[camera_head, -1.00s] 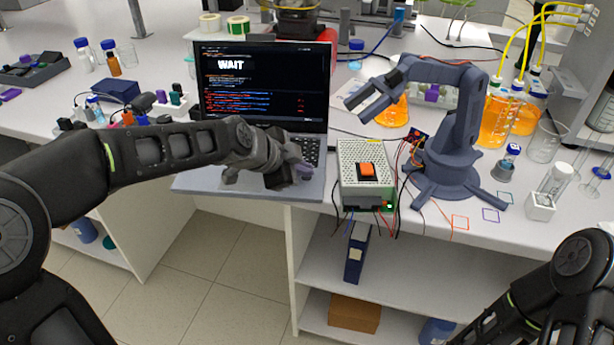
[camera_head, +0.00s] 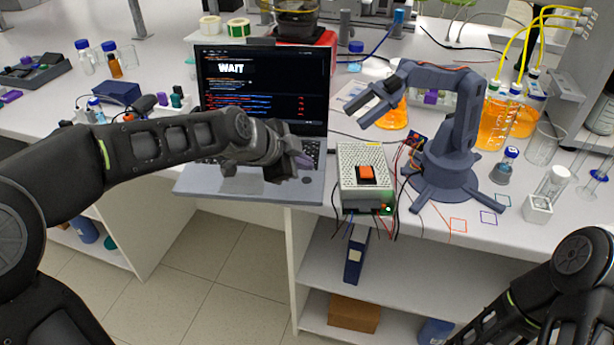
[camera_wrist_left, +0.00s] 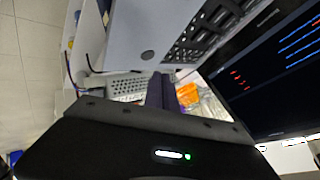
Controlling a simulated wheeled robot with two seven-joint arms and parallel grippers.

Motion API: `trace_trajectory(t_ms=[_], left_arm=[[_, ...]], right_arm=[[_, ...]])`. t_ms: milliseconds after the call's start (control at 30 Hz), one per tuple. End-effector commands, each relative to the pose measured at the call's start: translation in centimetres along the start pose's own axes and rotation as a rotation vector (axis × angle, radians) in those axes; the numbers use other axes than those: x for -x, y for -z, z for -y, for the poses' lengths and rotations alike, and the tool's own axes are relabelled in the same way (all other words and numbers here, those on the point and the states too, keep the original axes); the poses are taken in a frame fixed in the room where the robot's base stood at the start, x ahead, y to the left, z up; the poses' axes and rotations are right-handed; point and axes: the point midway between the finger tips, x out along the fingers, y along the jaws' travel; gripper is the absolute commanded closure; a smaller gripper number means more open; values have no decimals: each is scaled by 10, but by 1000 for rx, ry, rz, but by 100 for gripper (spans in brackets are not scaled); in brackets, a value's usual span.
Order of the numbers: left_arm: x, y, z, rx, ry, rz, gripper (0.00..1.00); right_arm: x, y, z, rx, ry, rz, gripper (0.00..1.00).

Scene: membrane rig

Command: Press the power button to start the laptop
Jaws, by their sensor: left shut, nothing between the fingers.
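The open laptop (camera_head: 262,92) stands on the bench; its dark screen reads "WAIT" above lines of coloured text. Its grey front deck (camera_head: 215,183) is partly behind my left arm. My left gripper (camera_head: 303,165) is shut and empty, above the right side of the keyboard. In the left wrist view the shut fingers (camera_wrist_left: 162,92) show beside the deck (camera_wrist_left: 165,35), with keys and part of the screen to the right. A small round mark (camera_wrist_left: 148,55) lies on the deck; I cannot tell whether it is the power button. My right gripper is out of view.
Right of the laptop stands a perforated power supply (camera_head: 363,188) with an orange switch (camera_head: 366,173) and loose wires. A small grey robot arm (camera_head: 445,150) stands beyond it. Orange-filled flasks (camera_head: 497,120) and glassware crowd the right side. The bench's front edge is close.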

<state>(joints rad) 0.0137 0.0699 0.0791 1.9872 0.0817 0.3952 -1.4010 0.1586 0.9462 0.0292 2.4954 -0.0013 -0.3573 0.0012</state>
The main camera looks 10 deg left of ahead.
Motion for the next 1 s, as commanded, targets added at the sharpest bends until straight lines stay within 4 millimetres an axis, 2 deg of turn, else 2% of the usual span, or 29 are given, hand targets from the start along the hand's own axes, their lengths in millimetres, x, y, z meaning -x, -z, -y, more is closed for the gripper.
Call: trace_trajectory(t_ms=[100,400,1000], left_arm=[[12,9,9,-2,2,-1,100],[32,24,24,-2,2,-1,100],[34,25,24,-1,1,0,100]], right_arm=[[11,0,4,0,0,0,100],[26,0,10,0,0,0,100],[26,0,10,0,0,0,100]])
